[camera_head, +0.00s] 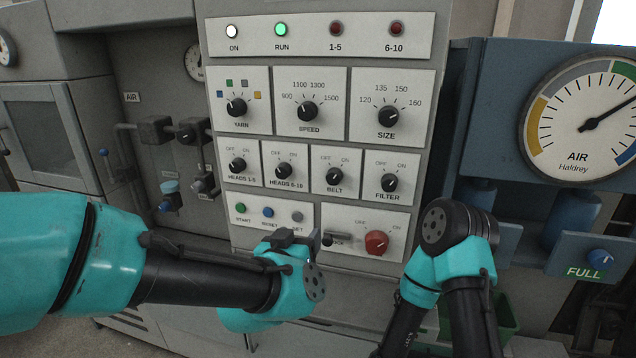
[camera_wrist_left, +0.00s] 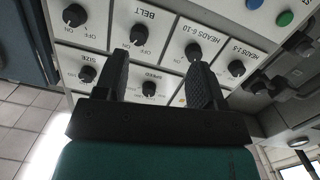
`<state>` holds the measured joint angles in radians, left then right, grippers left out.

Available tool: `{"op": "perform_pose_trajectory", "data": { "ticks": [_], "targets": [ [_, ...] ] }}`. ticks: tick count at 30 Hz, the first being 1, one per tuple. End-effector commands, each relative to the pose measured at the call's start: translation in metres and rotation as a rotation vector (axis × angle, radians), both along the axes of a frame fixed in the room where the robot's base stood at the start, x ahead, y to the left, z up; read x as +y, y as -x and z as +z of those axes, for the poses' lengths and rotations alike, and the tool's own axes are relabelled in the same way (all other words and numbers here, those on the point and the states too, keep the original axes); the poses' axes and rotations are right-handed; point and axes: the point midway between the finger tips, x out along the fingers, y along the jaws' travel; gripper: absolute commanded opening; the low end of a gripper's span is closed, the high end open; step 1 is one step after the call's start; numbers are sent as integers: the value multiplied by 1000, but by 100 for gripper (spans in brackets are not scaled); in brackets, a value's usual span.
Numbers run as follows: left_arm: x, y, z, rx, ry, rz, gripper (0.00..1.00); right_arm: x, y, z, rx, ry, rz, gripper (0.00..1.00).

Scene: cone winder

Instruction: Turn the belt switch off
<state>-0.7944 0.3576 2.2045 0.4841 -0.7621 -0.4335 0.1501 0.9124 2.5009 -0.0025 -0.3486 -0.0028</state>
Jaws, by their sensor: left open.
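The belt switch (camera_head: 335,176) is a black rotary knob on a pale plate marked OFF and ON, between the HEADS 6-10 knob (camera_head: 284,170) and the FILTER knob (camera_head: 390,183). I cannot tell clearly which mark it points to. My left gripper (camera_head: 291,238) is low in front of the panel, below and left of the belt switch, partly hidden by its own wrist. In the left wrist view, the panel looks upside down, and the left gripper (camera_wrist_left: 158,70) has its fingers spread and empty. The belt switch (camera_wrist_left: 139,34) lies beyond the fingertips, apart from them.
My right arm (camera_head: 455,235) stands at the lower right. An air gauge (camera_head: 585,115) is at the right.

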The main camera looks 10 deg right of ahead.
Motion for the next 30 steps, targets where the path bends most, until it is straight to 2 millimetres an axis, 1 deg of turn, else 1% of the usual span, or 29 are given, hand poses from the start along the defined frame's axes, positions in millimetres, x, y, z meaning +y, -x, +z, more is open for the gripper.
{"op": "perform_pose_trajectory", "data": {
  "ticks": [1,3,6,8,16,20,26,30],
  "targets": [
    [-9,10,20,-36,20,-10,63,0,0,0,0,0,0,43],
    [-16,18,39,-69,40,-14,63,0,0,0,0,0,0,43],
    [-21,25,52,-93,54,-17,63,0,0,0,0,0,0,43],
    [-22,26,54,-98,56,-17,63,0,0,0,0,0,0,43],
    [-21,25,53,-96,55,-17,63,0,0,0,0,0,0,43],
    [-23,22,53,-95,55,-16,63,0,0,0,0,0,0,43],
    [-33,5,52,-95,54,-15,63,0,0,0,0,0,0,43],
    [-44,-14,52,-94,54,-16,63,0,0,0,0,0,0,43]
  ]
}}
